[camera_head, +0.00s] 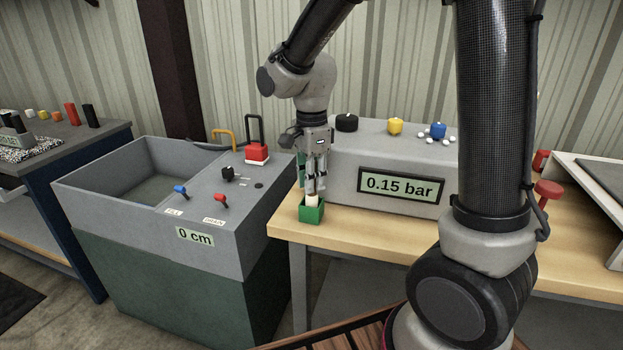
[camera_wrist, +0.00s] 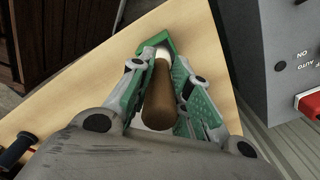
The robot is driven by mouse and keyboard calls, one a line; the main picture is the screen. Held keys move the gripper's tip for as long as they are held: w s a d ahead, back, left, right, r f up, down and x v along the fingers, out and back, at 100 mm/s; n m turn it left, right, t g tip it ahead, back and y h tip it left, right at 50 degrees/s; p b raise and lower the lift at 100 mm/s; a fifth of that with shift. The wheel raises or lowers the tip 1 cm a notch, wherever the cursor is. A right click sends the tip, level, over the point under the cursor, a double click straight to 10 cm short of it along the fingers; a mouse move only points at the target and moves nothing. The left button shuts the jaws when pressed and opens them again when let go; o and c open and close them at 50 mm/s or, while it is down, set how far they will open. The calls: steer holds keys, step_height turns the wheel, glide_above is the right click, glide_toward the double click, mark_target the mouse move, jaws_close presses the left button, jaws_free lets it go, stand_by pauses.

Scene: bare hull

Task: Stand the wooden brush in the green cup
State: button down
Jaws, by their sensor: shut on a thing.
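The green cup (camera_head: 311,214) is small and square and stands near the left front corner of the wooden bench. My gripper (camera_head: 315,190) points down just above the cup and is shut on the wooden brush. The brush's brown handle (camera_wrist: 158,98) lies between the fingers in the wrist view, and its pale end points toward the cup (camera_wrist: 153,41). In the head view the brush's pale end (camera_head: 312,201) shows at the cup's mouth, roughly upright. It appears to be inside the rim; how deep is hidden.
A grey box with a 0.15 bar display (camera_head: 402,187) stands close behind and right of the cup. A grey sink unit (camera_head: 190,225) with levers is to the left, across a gap from the bench (camera_head: 350,232). The bench's front edge is close to the cup.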

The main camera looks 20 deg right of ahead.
steer(key=shift+f, duration=0.1)
steer(key=c, duration=1.3)
jaws_free()
steer(key=shift+c, duration=0.2)
step_height(320, 180, up, 12)
steer(key=shift+r, duration=0.15)
steer(key=s+d+n+t, duration=0.4)
steer(key=s+d+n, duration=1.1)
steer(key=s, duration=0.4)
steer(key=shift+r+n, duration=0.2)
steer(key=shift+n, duration=0.5)
